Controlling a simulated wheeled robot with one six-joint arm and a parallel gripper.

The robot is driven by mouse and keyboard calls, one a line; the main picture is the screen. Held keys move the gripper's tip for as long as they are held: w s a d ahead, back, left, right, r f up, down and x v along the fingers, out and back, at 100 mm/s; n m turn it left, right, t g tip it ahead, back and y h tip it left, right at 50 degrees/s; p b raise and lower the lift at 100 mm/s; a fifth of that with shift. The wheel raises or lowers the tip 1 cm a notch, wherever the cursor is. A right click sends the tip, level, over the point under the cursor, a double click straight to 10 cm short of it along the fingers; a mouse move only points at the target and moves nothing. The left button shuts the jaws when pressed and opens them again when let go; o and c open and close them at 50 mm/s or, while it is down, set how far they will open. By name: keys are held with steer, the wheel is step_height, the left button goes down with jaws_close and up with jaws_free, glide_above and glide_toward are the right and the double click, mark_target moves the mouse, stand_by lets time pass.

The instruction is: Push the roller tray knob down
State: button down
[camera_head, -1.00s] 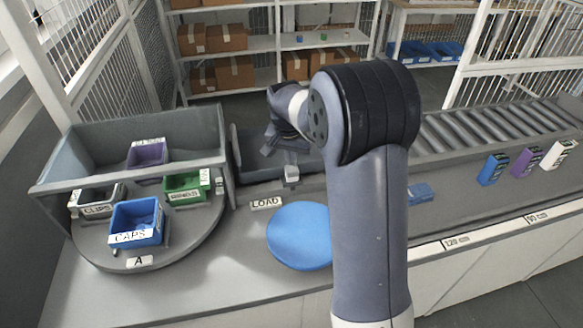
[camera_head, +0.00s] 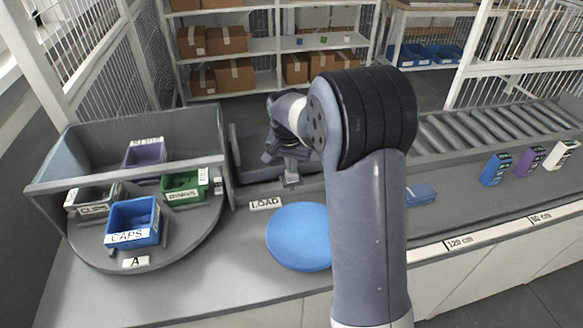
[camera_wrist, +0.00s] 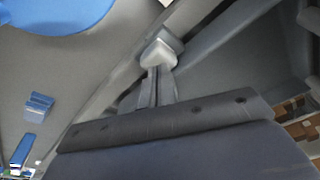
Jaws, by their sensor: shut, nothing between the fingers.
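My gripper (camera_head: 290,181) points down at the near edge of the dark roller tray (camera_head: 252,150), left of my arm, in the head view. In the wrist view its two thin fingers (camera_wrist: 160,72) are together. A pale grey block (camera_wrist: 160,50) shows at their tips, against the tray's edge. I cannot tell for sure whether this block is the tray knob or part of the fingertips, nor whether they touch. The gripper and wrist hide part of the tray in the head view.
A LOAD label (camera_head: 265,203) and a blue disc (camera_head: 298,236) lie on the counter nearby. A turntable (camera_head: 195,240) with several labelled bins stands left. A small blue block (camera_head: 421,194) is right of my arm. Rollers (camera_head: 480,132) run along the right.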

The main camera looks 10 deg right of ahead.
steer(key=shift+r, duration=0.1)
step_height(320, 180, up, 9)
steer(key=p, duration=0.6)
steer(key=shift+p, duration=0.35)
steer(key=shift+f, duration=0.25)
step_height(320, 180, down, 9)
steer(key=b, duration=0.7)
steer(key=shift+r, duration=0.3)
steer(key=shift+r+p, duration=0.1)
steer(key=shift+p, duration=0.25)
